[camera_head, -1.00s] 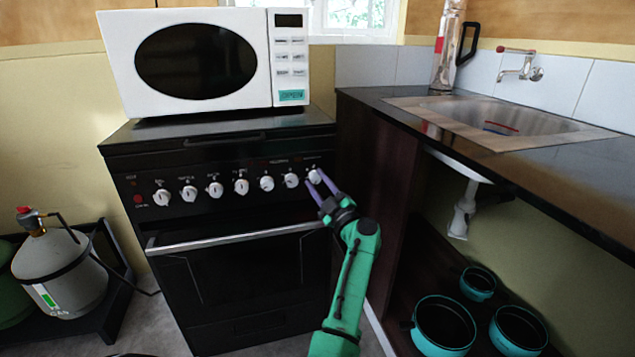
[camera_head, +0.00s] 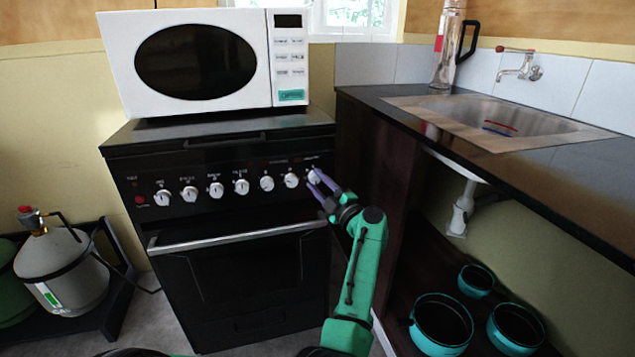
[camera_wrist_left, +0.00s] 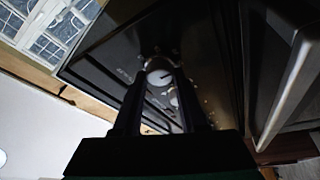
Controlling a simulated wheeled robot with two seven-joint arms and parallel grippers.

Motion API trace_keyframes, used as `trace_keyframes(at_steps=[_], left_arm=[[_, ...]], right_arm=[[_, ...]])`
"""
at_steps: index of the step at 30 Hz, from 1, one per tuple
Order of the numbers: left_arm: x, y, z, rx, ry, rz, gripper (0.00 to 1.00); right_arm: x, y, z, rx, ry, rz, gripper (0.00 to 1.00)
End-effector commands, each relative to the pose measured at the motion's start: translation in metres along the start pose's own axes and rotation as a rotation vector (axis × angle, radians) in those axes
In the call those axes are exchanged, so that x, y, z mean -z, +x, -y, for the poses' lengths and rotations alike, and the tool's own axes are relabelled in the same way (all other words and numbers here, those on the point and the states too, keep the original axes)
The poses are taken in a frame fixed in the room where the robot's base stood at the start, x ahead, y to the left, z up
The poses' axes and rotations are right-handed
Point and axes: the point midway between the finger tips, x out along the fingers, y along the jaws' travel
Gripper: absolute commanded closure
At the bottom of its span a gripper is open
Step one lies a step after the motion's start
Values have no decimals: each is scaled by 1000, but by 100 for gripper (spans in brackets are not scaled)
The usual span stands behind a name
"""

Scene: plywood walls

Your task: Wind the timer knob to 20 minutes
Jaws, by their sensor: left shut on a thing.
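The timer knob (camera_head: 314,176) is the rightmost of a row of white knobs on the black stove's front panel. In the left wrist view a round white knob (camera_wrist_left: 159,77) with a dark pointer line sits between my finger ends. My left gripper (camera_head: 318,182) has its purple fingers at the rightmost knob and is shut on it. It also shows as two dark fingers in the left wrist view (camera_wrist_left: 161,88). The fingers partly hide the knob, and I cannot read its minute marks. My right gripper is not in view.
The stove's oven handle (camera_head: 240,236) runs below the knobs. A white microwave (camera_head: 250,100) stands on the stove. A dark counter with a sink (camera_head: 500,120) is at the right, with teal pots (camera_head: 442,322) below. A gas bottle (camera_head: 62,268) stands at the left.

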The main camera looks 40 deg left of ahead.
Motion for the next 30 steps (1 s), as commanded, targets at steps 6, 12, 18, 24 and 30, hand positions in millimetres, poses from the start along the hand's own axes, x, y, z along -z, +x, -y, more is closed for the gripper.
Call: trace_keyframes(at_steps=[6, 12, 18, 24, 30], left_arm=[[-2, -2, 3, 27, -47, 4, 100], [-2, -2, 3, 42, -85, 2, 100], [-2, -2, 3, 53, -115, 0, 100], [-2, -2, 2, 62, -137, -2, 100], [-2, -2, 2, 68, -155, -3, 100]], right_arm=[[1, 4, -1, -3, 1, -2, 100], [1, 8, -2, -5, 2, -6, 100], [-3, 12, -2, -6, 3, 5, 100], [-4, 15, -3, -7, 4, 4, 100], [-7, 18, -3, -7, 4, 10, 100]])
